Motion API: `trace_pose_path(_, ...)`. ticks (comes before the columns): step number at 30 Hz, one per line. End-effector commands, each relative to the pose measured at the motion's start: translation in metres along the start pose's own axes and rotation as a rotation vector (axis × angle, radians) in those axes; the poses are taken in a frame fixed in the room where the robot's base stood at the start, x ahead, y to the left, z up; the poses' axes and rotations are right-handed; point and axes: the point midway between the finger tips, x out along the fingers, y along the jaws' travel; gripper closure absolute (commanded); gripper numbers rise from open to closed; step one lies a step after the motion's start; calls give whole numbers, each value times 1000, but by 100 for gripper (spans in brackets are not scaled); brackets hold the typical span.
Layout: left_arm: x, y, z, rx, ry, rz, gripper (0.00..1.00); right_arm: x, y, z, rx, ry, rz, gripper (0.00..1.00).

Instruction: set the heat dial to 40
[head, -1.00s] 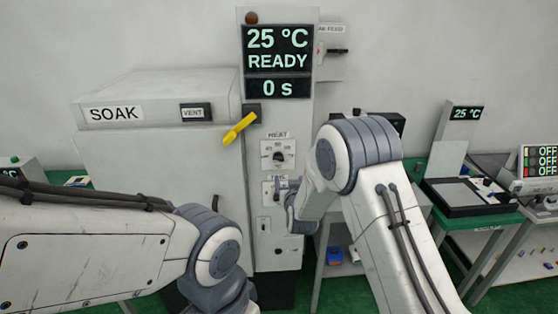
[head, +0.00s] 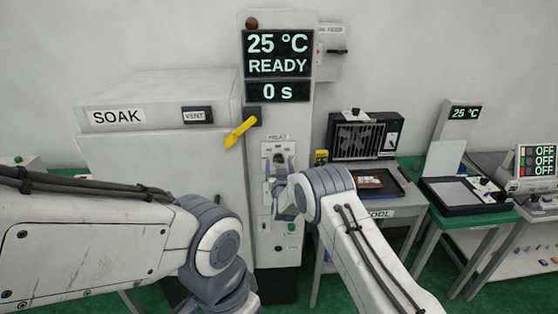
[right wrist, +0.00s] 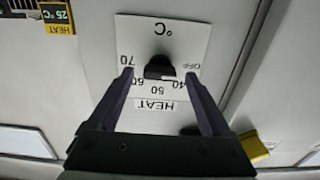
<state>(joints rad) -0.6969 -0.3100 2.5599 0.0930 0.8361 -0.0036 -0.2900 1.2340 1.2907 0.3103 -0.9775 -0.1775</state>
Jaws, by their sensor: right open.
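The heat dial is a dark knob on a white plate (head: 278,148) on the front of the grey oven column, below the display. The right wrist view shows the knob (right wrist: 159,68) upside down, with marks OFF, 40, 50, 60 and 70 around it. I cannot tell which mark it points to. My right gripper (head: 281,165) is open at the dial. In the right wrist view its fingertips (right wrist: 159,76) are on either side of the knob, apart from it. My left arm crosses the lower left; its gripper is out of view.
The display (head: 277,65) reads 25 °C, READY, 0 s. A yellow handle (head: 240,131) sticks out left of the column. The SOAK chamber (head: 160,110) is on the left. A black fan unit (head: 362,136) and a dark tray (head: 375,183) stand on the right.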

Motion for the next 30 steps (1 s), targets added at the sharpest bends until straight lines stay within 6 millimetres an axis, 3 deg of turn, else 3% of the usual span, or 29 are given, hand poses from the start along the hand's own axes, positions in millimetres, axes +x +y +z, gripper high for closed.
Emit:
trace_pose_path(6, -4, 0, 0, 1, 0, 0, 52, 12, 1, 0, 0, 0, 1, 18)
trace_pose_path(15, -4, 0, 0, 1, 0, 0, 52, 13, 0, 0, 0, -1, 0, 18)
trace_pose_path(16, -4, 0, 0, 1, 0, 0, 52, 13, 0, 0, 0, -1, 0, 21)
trace_pose_path(22, -4, 0, 0, 1, 0, 0, 52, 13, 0, 0, 0, -1, 0, 98)
trace_pose_path(30, 3, 0, 0, 0, 0, 0, 52, 13, 0, 2, 23, 0, 0, 100)
